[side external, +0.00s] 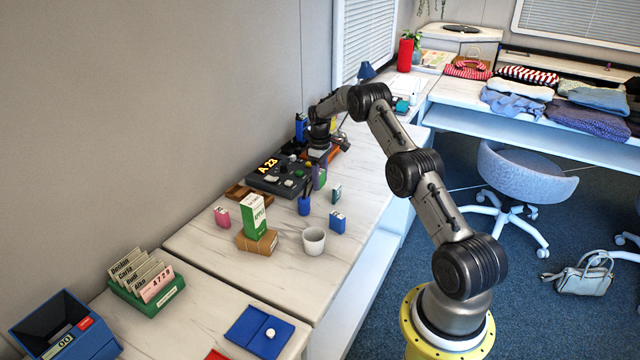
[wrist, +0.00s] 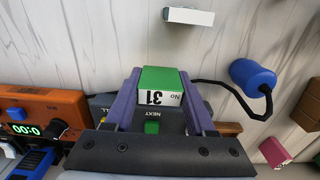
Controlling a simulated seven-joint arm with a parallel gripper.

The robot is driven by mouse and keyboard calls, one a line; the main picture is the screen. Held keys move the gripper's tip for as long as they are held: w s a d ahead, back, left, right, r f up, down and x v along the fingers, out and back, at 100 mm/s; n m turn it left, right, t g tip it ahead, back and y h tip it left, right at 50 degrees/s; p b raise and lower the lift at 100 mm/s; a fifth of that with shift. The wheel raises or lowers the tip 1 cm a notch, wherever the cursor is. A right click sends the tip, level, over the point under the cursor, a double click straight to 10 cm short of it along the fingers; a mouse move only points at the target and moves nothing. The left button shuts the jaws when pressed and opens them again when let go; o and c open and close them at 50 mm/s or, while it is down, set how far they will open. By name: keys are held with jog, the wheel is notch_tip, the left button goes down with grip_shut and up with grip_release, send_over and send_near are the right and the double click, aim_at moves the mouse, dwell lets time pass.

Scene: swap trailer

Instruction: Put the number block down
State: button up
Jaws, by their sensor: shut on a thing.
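My gripper (wrist: 158,95) has purple fingers, closed on both sides of the number block (wrist: 160,82). The block has a green face and a white label reading "No 31". In the side view my gripper (side external: 319,178) is low at the right end of a dark console (side external: 262,183) with a lit "A 23" display. Part of a grey surface with a "NEXT" label and a green button (wrist: 152,127) shows beneath the fingers in the wrist view. I cannot tell whether the block's underside touches anything.
A blue cylinder with a black cord (wrist: 252,76) lies right of the fingers in the wrist view. An orange timer (wrist: 48,108) is at the left, and a small white box (wrist: 188,16) is ahead. Pale tabletop between them is bare. A white cup (side external: 314,240) stands near the table's front.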

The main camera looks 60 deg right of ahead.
jog(key=shift+f, duration=0.85)
jog(key=shift+f, duration=0.2)
jog(key=o, duration=1.3)
jog(key=shift+r, duration=0.1)
